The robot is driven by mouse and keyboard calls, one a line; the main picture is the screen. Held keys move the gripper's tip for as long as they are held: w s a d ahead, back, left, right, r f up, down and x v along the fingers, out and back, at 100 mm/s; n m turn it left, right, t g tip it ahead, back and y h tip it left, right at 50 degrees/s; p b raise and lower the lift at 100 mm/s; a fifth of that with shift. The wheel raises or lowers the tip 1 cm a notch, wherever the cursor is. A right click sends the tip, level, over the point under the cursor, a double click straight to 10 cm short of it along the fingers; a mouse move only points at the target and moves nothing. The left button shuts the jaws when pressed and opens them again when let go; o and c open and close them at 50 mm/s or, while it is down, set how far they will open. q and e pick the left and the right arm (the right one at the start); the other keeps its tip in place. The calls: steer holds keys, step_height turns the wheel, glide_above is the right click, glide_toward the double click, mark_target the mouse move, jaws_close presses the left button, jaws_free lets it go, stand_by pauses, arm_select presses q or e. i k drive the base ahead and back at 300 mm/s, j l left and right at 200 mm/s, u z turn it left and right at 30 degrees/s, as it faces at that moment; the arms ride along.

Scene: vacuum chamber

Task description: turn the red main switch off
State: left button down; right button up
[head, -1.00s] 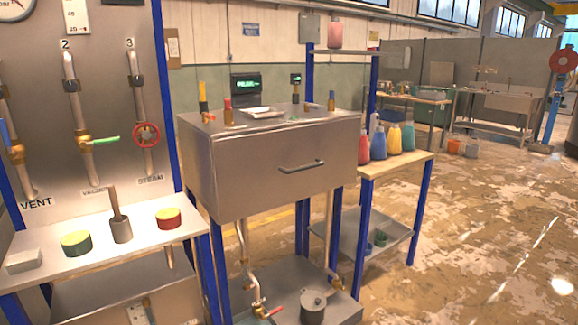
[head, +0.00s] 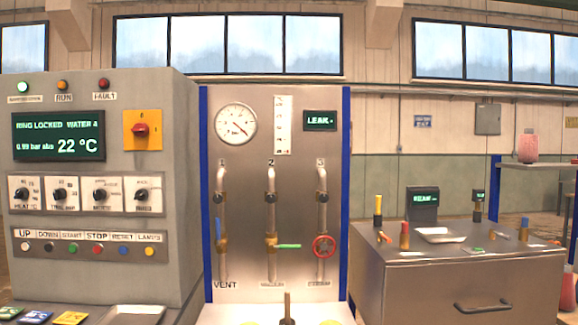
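The red main switch (head: 140,129) is a small red knob on a square yellow plate (head: 129,144). It sits at the upper right of the grey control cabinet (head: 180,190), right of the green-lettered display. A mark shows above the knob and another to its right; which one the knob points to is too small to tell. Neither of my grippers is in view.
The cabinet also carries a display (head: 58,136), black dials (head: 101,195) and a row of buttons (head: 76,247). A valve panel (head: 245,180) with pipes and a gauge (head: 236,123) stands to its right, then a steel chamber (head: 470,280). A tray (head: 137,311) lies below.

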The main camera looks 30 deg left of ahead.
mark_target(141, 130)
steer(key=u, duration=1.2)
